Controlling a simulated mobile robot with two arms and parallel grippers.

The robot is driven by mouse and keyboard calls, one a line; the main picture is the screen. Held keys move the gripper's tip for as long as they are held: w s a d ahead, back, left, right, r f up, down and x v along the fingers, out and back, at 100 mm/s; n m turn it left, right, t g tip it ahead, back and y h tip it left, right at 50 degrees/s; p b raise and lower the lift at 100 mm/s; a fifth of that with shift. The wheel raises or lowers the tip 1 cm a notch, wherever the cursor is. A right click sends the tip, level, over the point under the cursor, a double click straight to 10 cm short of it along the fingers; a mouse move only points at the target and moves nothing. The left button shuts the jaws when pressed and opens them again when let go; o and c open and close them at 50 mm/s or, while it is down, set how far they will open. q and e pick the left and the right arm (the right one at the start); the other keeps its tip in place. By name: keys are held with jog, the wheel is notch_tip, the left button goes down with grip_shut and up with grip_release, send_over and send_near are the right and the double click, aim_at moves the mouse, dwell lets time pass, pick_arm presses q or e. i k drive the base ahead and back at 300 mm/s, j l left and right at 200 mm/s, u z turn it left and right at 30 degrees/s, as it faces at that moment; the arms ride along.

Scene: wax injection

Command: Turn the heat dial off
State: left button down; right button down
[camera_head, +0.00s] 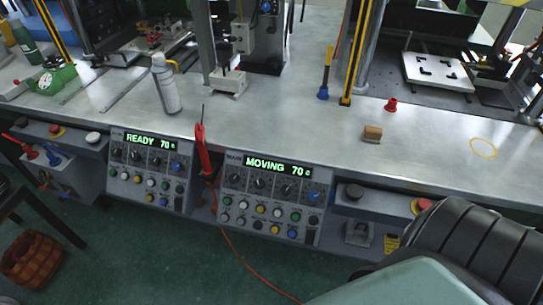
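Two grey control panels are set into the front of the bench. The left panel (150,173) has a green display (149,140) reading READY 70. The right panel (272,200) has a green display (277,167) reading MOVING 70. Under each display is a row of dark round dials, such as one on the left panel (154,161) and one on the right panel (260,183). Neither gripper is in view.
A red tool (203,155) with an orange cable hangs between the panels, close to both. A white bottle (167,84), a brown block (372,134) and a small red piece (391,105) stand on the metal bench (270,118).

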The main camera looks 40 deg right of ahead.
aim_at(286, 189)
jog(key=z, duration=1.15)
